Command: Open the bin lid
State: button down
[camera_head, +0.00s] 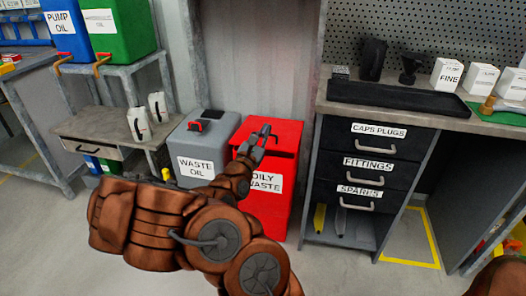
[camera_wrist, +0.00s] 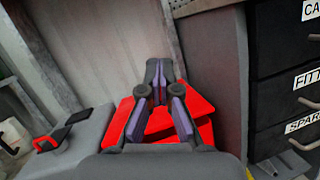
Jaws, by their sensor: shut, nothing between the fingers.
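The red oily waste bin (camera_head: 279,201) stands on the floor with its lid (camera_head: 286,136) on top. Its red top also shows in the wrist view (camera_wrist: 205,131). My gripper (camera_head: 264,131) is over the lid, its fingers shut with nothing between them. In the wrist view my gripper (camera_wrist: 159,66) points towards the back of the lid, and its fingers cover the middle of the red top. I cannot tell whether the fingertips touch the lid. My arm hides part of the bin's front and label.
The grey waste oil bin (camera_head: 196,149) stands close on the left. A dark drawer cabinet (camera_head: 371,165) under a workbench stands close on the right. A grey wall panel (camera_head: 255,55) is behind. Open floor lies in front.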

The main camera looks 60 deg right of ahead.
jog(key=w+d+f+n+t+y+b, duration=0.1)
jog(key=w+f+n+t+y, duration=0.15)
jog(key=f, duration=0.45)
jog(key=w+f+n+t+y+b, duration=0.1)
jog(key=w+f+n+b, duration=0.15)
jog(key=f, duration=0.45)
jog(key=shift+n, duration=0.3)
jog(key=shift+s+r+b+x, duration=0.15)
jog(key=shift+b+x, duration=1.65)
jog(key=shift+x, duration=0.6)
jog(key=shift+s+r+b+x, duration=0.15)
jog(key=shift+b+x, duration=1.65)
jog(key=shift+x, duration=0.6)
jog(key=shift+d, duration=0.15)
jog(key=shift+r+p, duration=0.25)
jog(key=shift+p, duration=0.1)
jog(key=r+p, duration=0.1)
jog(key=p, duration=0.1)
jog(key=shift+d+r+p, duration=0.1)
jog(key=shift+p, duration=0.2)
jog(key=shift+y+p, duration=0.25)
jog(key=shift+p, duration=0.35)
jog(key=shift+w+d+r+y+p, duration=0.15)
jog(key=shift+r+y+p, duration=0.3)
jog(key=shift+p, duration=0.8)
